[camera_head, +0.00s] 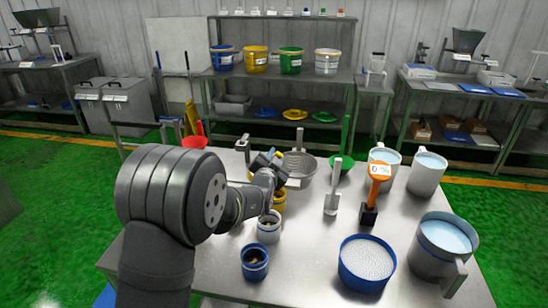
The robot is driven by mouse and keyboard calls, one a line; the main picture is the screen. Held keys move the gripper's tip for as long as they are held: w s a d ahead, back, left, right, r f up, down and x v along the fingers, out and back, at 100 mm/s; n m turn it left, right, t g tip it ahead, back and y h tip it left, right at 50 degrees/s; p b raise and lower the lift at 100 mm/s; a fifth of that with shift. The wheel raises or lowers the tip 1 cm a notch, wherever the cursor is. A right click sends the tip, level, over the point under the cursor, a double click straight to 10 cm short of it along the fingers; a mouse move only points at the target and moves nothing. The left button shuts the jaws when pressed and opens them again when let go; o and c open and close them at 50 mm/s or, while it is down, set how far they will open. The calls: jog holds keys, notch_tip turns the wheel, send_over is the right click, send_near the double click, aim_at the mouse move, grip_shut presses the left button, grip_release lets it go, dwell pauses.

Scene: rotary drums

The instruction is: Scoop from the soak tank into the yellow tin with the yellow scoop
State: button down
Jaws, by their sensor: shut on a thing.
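My gripper (273,167) is over the middle of the steel table, largely hidden behind its own wrist. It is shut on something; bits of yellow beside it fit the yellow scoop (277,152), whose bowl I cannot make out. A yellow tin (279,201) stands just below the gripper, partly covered by it. A grey ribbed metal vessel (299,166) is right behind and to the right of the gripper. I cannot tell whether this vessel or one of the jugs of pale blue liquid is the soak tank.
On the table (313,262) stand a grey tin (269,228), a blue tin (255,263), a blue tub of white grains (366,264), a large jug (442,250) and an orange-handled tool (378,184). A white upright scoop (333,195) stands near the middle. Coloured buckets fill the back shelf.

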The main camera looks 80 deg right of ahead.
jog(key=shift+s+f+m, duration=0.3)
jog(key=shift+s+m, duration=0.4)
dwell(0.3)
jog(key=shift+s+a+f+m, duration=0.1)
jog(key=shift+s+f+m, duration=0.8)
jog(key=shift+s+m, duration=0.25)
dwell(0.8)
jog(key=shift+s+a+f+m, duration=0.1)
jog(key=shift+s+f+m, duration=0.7)
jog(key=shift+f+m, duration=0.3)
jog(key=shift+s+f+m, duration=0.75)
jog(key=shift+f+m, duration=0.15)
jog(key=shift+m, duration=0.35)
dwell(1.5)
jog(key=w+r+n, duration=0.3)
jog(key=w+n, duration=0.4)
jog(key=w+r+n, duration=0.3)
jog(key=w+n, duration=0.3)
jog(key=n, duration=0.2)
jog(key=shift+w+d+r, duration=0.35)
jog(key=shift+w+r, duration=0.05)
